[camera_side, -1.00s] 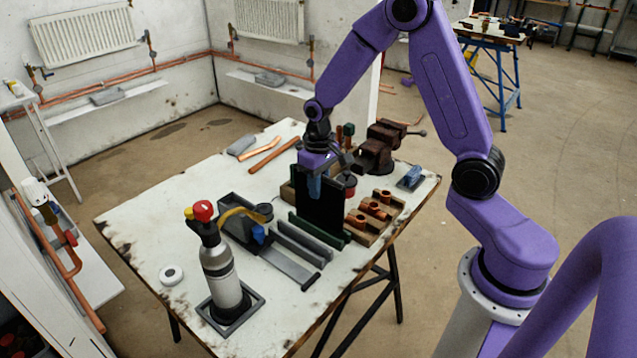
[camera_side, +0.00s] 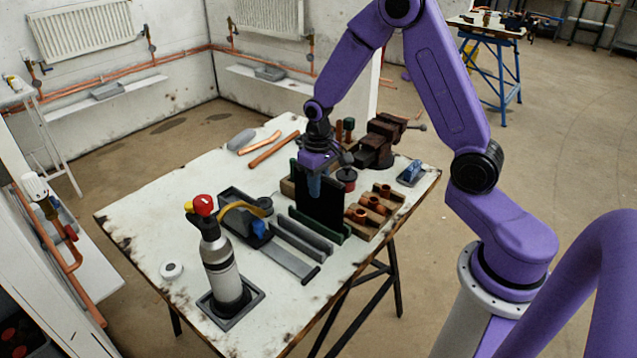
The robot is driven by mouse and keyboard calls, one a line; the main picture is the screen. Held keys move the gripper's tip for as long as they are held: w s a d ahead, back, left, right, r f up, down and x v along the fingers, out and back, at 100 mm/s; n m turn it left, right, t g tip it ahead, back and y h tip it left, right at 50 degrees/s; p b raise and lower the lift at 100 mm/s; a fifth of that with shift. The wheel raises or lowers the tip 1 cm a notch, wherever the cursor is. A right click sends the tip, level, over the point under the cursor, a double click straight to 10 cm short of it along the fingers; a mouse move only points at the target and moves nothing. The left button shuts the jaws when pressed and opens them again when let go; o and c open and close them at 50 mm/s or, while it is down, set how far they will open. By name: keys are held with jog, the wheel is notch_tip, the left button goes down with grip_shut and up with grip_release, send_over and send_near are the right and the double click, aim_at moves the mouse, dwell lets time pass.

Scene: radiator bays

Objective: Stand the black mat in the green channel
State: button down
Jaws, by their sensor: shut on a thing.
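My gripper (camera_side: 314,187) is shut on the top edge of the black mat (camera_side: 322,206), near the middle of the bench. The mat stands upright on edge, its broad face towards the camera. The green channel (camera_side: 314,226) runs along the foot of the mat, with its near wall showing in front of the mat's lower edge. I cannot tell whether the mat's lower edge rests on the channel floor. The far side of the channel is hidden behind the mat.
Grey channels (camera_side: 301,237) lie just in front of the green one. A wooden rack with copper fittings (camera_side: 372,206) is close on the right. A gas bottle (camera_side: 223,272) stands front left, a dark vise (camera_side: 378,145) behind.

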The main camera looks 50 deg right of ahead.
jog(key=shift+f, duration=1.4)
jog(key=c, duration=0.9)
grip_release()
jog(key=shift+r, duration=0.15)
jog(key=shift+r, duration=3.4)
jog(key=shift+a, duration=0.1)
